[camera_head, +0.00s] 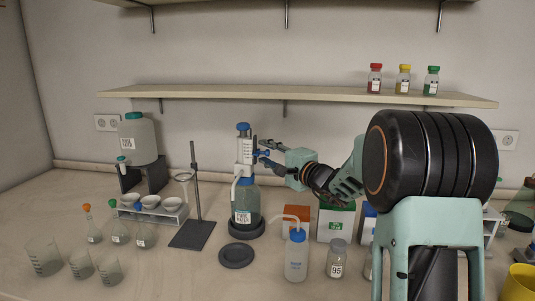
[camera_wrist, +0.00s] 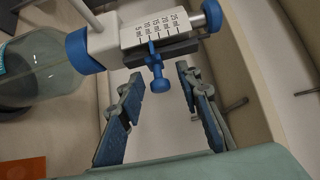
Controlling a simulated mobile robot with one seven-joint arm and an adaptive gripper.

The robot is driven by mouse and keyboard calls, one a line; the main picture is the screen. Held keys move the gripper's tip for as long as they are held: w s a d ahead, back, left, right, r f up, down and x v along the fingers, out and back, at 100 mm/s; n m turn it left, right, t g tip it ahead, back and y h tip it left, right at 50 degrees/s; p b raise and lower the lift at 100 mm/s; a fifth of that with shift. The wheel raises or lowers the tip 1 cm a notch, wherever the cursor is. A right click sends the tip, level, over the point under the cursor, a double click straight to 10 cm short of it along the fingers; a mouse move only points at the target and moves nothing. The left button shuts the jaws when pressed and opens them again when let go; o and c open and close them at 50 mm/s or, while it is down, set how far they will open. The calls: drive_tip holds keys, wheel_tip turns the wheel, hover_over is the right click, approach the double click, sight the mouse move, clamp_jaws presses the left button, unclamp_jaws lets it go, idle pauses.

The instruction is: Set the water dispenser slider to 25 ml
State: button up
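In the wrist view the dispenser body (camera_wrist: 165,30) lies sideways, with the bottle at left. The blue slider knob (camera_wrist: 158,72) sits on the scale side, nearer its bottle end; the exact mark it points to is hard to read. My gripper (camera_head: 268,155) is just right of the dispenser. In the wrist view my gripper (camera_wrist: 160,85) is open, fingers either side of the knob, with visible gaps and nothing held.
A wash bottle (camera_head: 297,255), a jar (camera_head: 338,260) and boxes (camera_head: 337,222) stand below my arm. A ring stand (camera_head: 195,200) and glassware stand left. A black round dish (camera_head: 237,256) lies in front. A shelf (camera_head: 300,93) runs above.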

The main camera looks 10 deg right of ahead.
clamp_jaws()
drive_tip(key=shift+r, duration=0.1)
drive_tip(key=shift+r+b, duration=0.4)
drive_tip(key=shift+r, duration=1.15)
unclamp_jaws()
drive_tip(key=shift+f, duration=0.1)
drive_tip(key=v, duration=1.2)
